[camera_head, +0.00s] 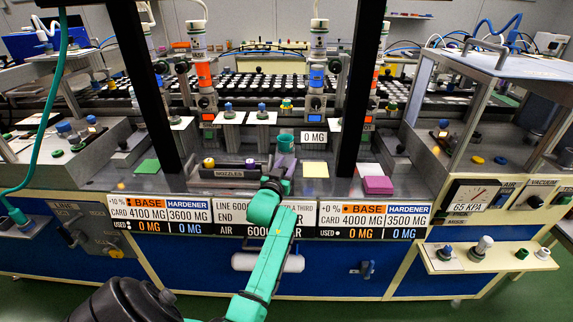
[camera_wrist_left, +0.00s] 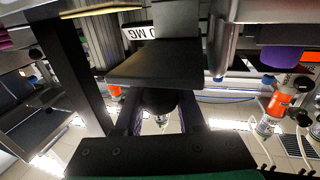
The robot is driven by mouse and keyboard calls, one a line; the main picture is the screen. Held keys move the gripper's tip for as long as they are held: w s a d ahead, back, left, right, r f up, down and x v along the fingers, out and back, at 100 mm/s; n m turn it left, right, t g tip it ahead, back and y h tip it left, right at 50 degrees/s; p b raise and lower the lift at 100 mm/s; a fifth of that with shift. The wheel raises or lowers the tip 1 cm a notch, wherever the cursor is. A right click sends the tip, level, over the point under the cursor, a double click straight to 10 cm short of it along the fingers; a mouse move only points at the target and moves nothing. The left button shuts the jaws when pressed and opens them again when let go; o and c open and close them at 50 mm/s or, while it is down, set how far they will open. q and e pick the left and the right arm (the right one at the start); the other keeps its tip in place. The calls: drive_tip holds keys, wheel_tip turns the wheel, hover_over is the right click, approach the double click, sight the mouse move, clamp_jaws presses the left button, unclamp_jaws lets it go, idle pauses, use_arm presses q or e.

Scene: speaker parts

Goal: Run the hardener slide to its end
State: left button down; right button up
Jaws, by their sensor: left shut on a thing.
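My left gripper (camera_head: 276,168) reaches over the front edge of the bench, below the teal cup (camera_head: 285,142). In the left wrist view its two purple-edged fingers (camera_wrist_left: 163,118) are shut on a dark rounded part (camera_wrist_left: 158,100) under a flat black plate (camera_wrist_left: 155,65). I cannot tell whether this part belongs to the hardener slide. A dispenser with a blue band (camera_head: 317,76) stands behind on the right, and one with an orange band (camera_head: 204,72) on the left. The slide's travel is not clear. My right gripper is not in view.
Two dark posts (camera_head: 360,85) (camera_head: 145,90) frame the station. A black nozzles tray (camera_head: 228,172) lies left of my gripper. Yellow (camera_head: 316,169) and pink pads (camera_head: 378,185) lie to the right. Counter panels (camera_head: 374,218) line the front.

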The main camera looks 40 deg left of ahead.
sight(287, 164)
use_arm(q)
drive_tip(key=w+a+b, duration=0.2)
drive_tip(key=shift+w+a+f, duration=0.1)
drive_tip(key=shift+w, duration=0.3)
drive_tip(key=shift+w+a, duration=0.1)
drive_tip(key=shift+w, duration=0.05)
drive_tip(key=c, duration=0.5)
unclamp_jaws()
